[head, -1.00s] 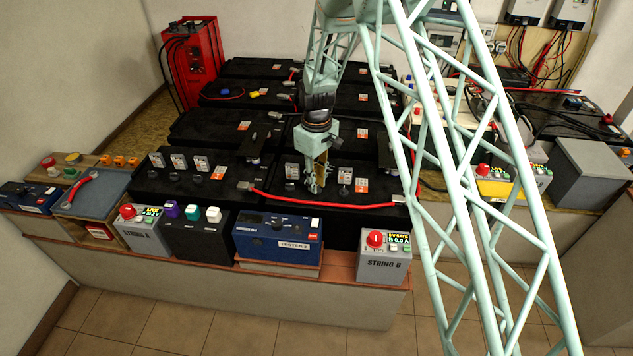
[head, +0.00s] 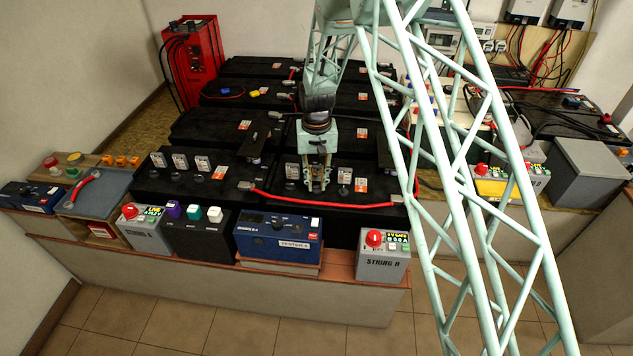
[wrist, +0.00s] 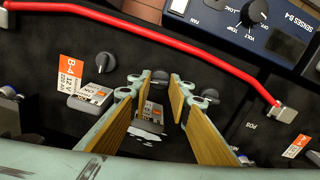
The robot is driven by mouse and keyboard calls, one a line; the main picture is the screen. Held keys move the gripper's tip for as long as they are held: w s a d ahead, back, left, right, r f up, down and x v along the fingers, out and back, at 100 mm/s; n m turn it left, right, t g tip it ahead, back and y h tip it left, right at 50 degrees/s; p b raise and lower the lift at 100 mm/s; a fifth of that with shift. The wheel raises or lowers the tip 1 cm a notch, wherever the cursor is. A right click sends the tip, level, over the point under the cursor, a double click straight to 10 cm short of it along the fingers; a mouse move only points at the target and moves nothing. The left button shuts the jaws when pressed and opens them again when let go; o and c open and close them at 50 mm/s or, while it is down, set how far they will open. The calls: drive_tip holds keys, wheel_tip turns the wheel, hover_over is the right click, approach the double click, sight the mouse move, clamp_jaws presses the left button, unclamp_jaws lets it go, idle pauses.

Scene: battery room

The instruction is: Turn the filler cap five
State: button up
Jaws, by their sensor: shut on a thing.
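My gripper (head: 319,187) points down at the front battery block (head: 264,186), at the middle of its right-hand row of filler caps. In the wrist view my gripper (wrist: 157,80) has its two wood-lined fingers on either side of a dark round filler cap (wrist: 159,77), shut on it. The cap's number cannot be read. Another dark cap (wrist: 105,62) stands free to the left in the wrist view; this neighbour shows in the head view (head: 344,178) to the right of my gripper. White tags (wrist: 90,103) stand behind the caps.
A red cable (head: 320,204) runs along the battery's front edge, close to my fingers. A blue tester (head: 278,239) and the grey String B box (head: 382,257) stand in front. More black batteries (head: 220,127) lie behind.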

sight(317, 186)
drive_tip(key=shift+m, duration=1.2)
drive_tip(key=o, duration=0.6)
drive_tip(key=shift+c, duration=0.2)
drive_tip(key=shift+r, duration=0.1)
wheel_tip(317, 186, up, 12)
idle(0.6)
